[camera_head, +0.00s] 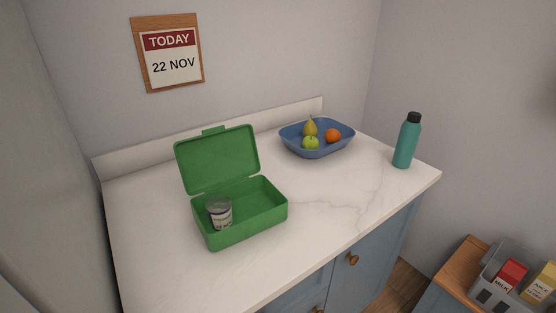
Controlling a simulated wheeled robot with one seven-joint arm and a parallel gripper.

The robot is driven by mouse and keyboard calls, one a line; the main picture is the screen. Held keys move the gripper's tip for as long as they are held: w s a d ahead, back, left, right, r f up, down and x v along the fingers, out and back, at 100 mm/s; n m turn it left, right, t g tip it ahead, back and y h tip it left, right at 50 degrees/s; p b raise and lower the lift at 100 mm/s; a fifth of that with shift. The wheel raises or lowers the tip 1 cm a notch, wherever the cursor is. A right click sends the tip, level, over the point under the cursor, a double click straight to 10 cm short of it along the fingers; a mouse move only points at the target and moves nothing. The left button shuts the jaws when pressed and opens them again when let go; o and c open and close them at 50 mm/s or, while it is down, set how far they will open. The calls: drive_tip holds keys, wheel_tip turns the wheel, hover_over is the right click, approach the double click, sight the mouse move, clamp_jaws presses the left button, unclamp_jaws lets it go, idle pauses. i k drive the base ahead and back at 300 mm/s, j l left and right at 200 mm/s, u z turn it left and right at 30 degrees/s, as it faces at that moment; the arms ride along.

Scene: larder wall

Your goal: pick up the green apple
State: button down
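The green apple (311,143) lies in a blue bowl (318,153) towards the back of the white counter. It sits at the front left of the fruit, with a yellow-green pear (310,127) just behind it and an orange (333,135) to its right. The near rim of the bowl partly hides the apple's lower side. My gripper is not in view.
An open green lunch box (249,228) holding a small cup (220,213) stands at the front left. A teal bottle (406,143) stands at the right edge. The counter (330,199) between box and bottle is clear. A grey crate (498,290) holds cartons at the lower right.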

sight(308, 141)
drive_tip(key=i+l+u, duration=0.2)
drive_tip(key=i+l, duration=0.65)
